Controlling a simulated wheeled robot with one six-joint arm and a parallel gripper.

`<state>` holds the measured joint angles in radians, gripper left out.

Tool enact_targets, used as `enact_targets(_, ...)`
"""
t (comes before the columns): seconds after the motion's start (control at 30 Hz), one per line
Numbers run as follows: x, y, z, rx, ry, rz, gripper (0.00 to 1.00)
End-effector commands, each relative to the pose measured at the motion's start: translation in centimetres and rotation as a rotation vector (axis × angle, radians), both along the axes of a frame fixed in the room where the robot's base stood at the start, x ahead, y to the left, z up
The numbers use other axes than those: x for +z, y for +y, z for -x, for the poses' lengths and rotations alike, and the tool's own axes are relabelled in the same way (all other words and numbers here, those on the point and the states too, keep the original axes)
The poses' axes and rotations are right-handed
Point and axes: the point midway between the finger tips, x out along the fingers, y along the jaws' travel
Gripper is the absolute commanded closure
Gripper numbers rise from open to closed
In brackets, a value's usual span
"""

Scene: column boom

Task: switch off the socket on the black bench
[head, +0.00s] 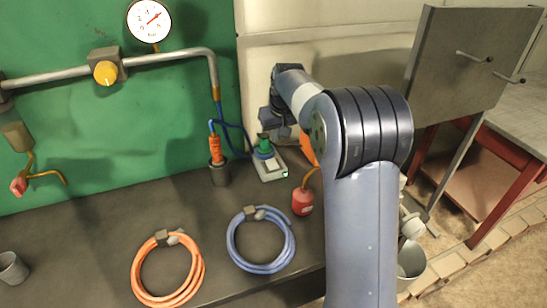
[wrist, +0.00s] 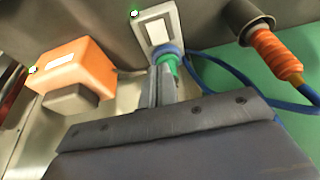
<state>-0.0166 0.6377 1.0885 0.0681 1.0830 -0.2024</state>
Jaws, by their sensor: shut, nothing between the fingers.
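The socket (head: 270,170) is a pale grey box with a light panel on the black bench (head: 110,228), near the green wall. A green plug (head: 264,143) with a blue collar stands in its far end, with a blue cable running off it. A small green light (wrist: 134,13) glows at the socket's near corner. The socket also shows at the top of the wrist view (wrist: 173,18). My gripper (wrist: 160,70) is shut and empty, its fingertips by the plug and collar in the picture. I cannot tell whether they touch. In the head view my arm partly hides the gripper.
An orange box (wrist: 75,68) with a lit lamp is beside the socket. A pipe with a gauge (head: 149,20) runs above.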

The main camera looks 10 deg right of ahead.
Motion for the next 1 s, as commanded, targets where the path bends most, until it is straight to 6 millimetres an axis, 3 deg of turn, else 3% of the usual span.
enact_targets(0.4, 2.0, -0.1, -0.4, -0.001, -0.002, 0.000, 1.00)
enact_targets(0.67, 2.1, -0.1, -0.3, -0.001, -0.001, 0.000, 1.00)
enact_targets(0.87, 0.9, 0.0, -0.7, -0.001, 0.002, 0.000, 1.00)
enact_targets(1.0, -1.5, 0.2, -1.5, -0.001, 0.005, 0.001, 1.00)
